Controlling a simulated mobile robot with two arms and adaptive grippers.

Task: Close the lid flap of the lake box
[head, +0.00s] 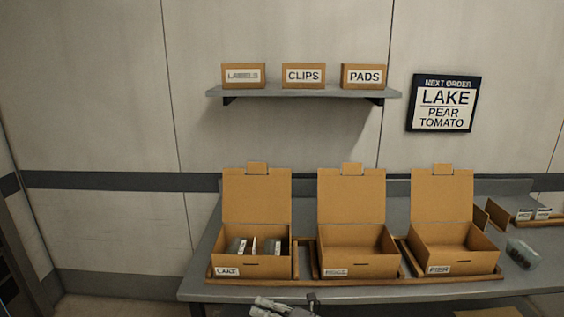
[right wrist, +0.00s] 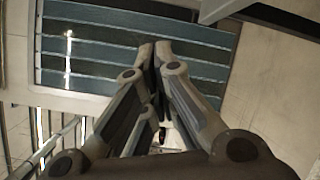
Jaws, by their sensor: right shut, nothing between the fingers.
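The lake box (head: 248,267) is the leftmost of three cardboard boxes on the grey table, with a label reading LAKE on its front. Its lid flap (head: 257,198) stands upright at the back, with a small tab on top. Several grey items (head: 240,246) and a pale card lie inside it. My right gripper (head: 312,300) is low at the bottom edge of the head view, in front of the table and apart from the box. The right wrist view shows its fingers (right wrist: 155,50) together and empty. My left gripper does not show.
Two more open boxes, a middle one (head: 350,265) and a right one (head: 450,258), stand beside it in a wooden rack (head: 350,285). A shelf (head: 300,91) with small cartons and an order sign (head: 443,103) are on the wall.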

